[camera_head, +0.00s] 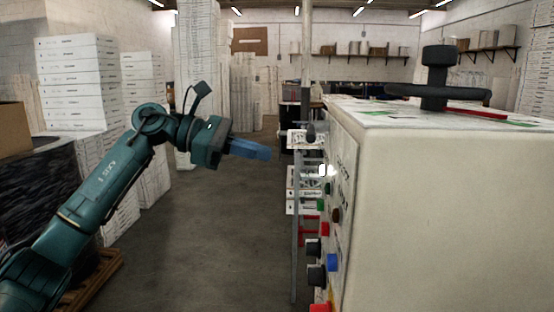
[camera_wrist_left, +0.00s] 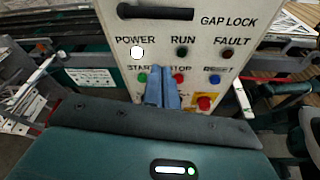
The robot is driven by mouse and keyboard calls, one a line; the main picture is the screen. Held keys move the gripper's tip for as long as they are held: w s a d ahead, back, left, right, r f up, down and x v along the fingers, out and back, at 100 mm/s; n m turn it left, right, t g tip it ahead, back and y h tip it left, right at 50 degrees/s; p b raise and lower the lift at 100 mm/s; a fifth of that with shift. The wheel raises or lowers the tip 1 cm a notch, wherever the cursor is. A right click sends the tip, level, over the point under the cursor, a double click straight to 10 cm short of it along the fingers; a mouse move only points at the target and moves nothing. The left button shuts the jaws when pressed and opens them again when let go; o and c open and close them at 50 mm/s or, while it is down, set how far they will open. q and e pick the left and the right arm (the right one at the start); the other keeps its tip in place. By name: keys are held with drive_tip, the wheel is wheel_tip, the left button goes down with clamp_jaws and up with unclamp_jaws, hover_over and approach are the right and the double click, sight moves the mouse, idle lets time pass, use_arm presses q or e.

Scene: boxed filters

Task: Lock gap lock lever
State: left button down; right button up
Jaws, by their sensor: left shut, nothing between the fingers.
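The gap lock lever (camera_wrist_left: 155,12) is a black horizontal bar at the top of the control panel (camera_wrist_left: 205,30) in the left wrist view, left of the printed words "GAP LOCK". My left gripper (camera_wrist_left: 164,72) has its blue fingers shut and empty. In that view the fingers overlap the panel below the lever, near the START and STOP labels. In the head view my left gripper (camera_head: 268,153) points right towards the panel side of the beige machine (camera_head: 450,190), with a visible gap between. My right gripper is not in view.
A lit white POWER lamp (camera_wrist_left: 137,52), a blue RESET button (camera_wrist_left: 214,79) and a red button (camera_wrist_left: 204,103) sit on the panel. A black handwheel (camera_head: 437,90) stands on the machine top. Stacks of white boxes (camera_head: 80,85) stand at left. Bare floor (camera_head: 215,220) lies between.

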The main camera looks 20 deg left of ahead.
use_arm(q)
drive_tip(key=v, duration=0.6)
drive_tip(key=shift+r+b, duration=0.15)
drive_tip(key=shift+b, duration=0.15)
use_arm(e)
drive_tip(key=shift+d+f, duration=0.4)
use_arm(q)
drive_tip(key=shift+d, duration=0.15)
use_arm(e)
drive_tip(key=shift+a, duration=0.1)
